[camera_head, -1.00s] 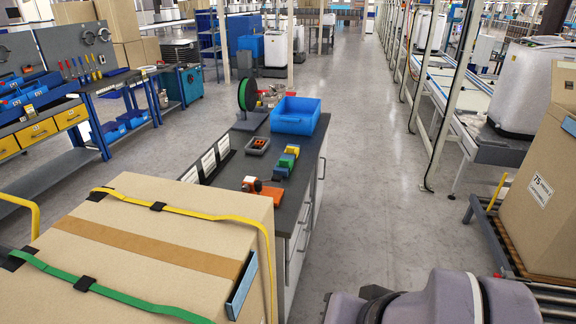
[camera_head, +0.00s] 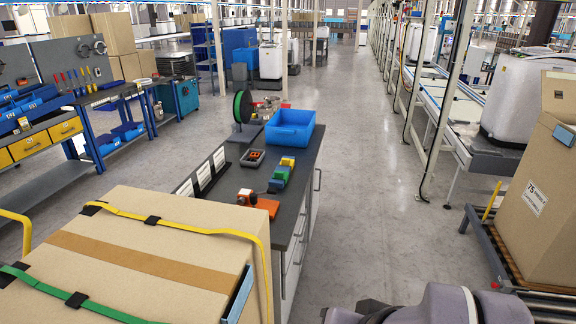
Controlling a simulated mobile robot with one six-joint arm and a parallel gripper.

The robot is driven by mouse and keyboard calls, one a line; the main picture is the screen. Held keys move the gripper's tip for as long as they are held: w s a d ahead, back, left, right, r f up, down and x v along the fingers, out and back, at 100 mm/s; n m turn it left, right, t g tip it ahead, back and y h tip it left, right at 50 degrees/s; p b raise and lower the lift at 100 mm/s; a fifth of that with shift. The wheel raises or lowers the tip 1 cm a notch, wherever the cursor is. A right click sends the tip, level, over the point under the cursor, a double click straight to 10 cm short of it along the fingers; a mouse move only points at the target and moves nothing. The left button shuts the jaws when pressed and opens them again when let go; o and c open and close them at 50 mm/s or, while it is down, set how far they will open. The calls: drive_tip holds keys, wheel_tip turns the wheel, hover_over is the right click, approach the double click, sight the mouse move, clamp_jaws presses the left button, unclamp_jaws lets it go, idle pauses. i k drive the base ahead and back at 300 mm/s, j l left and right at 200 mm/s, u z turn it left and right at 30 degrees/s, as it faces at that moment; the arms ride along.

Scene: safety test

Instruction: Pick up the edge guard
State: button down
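I cannot tell for sure which thing is the edge guard. A flat blue-grey piece (camera_head: 238,295) leans along the right edge of the large cardboard box (camera_head: 150,275) at the lower left. Small black pieces (camera_head: 153,220) sit under the yellow strap (camera_head: 195,229) and the green strap (camera_head: 100,307) on that box. Part of my arm shows at the bottom right. My gripper is not in view.
Behind the box stands a dark-topped bench (camera_head: 228,183) with a blue bin (camera_head: 290,128), coloured blocks (camera_head: 281,173) and an orange tool (camera_head: 262,205). The grey floor (camera_head: 370,200) between is clear.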

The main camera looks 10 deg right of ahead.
sight(282, 175)
drive_tip(key=u, duration=0.45)
drive_tip(key=k+l+u, duration=0.1)
drive_tip(key=u, duration=0.35)
drive_tip(key=k+u, duration=0.15)
drive_tip(key=u, duration=0.25)
drive_tip(key=i+l, duration=0.25)
drive_tip(key=l, duration=0.25)
drive_tip(key=i+l+u, duration=0.1)
drive_tip(key=i+l, duration=0.15)
drive_tip(key=l, duration=0.25)
drive_tip(key=i+l, duration=0.25)
drive_tip(key=l, duration=0.25)
drive_tip(key=i+l+u, duration=0.1)
drive_tip(key=l, duration=0.45)
drive_tip(key=i+l, duration=0.35)
drive_tip(key=l, duration=0.15)
drive_tip(key=i+l+u, duration=0.1)
drive_tip(key=l, duration=0.45)
drive_tip(key=i+l, duration=0.3)
drive_tip(key=l, duration=0.25)
drive_tip(key=i+l+u, duration=0.1)
drive_tip(key=l, duration=0.45)
drive_tip(key=i, duration=0.1)
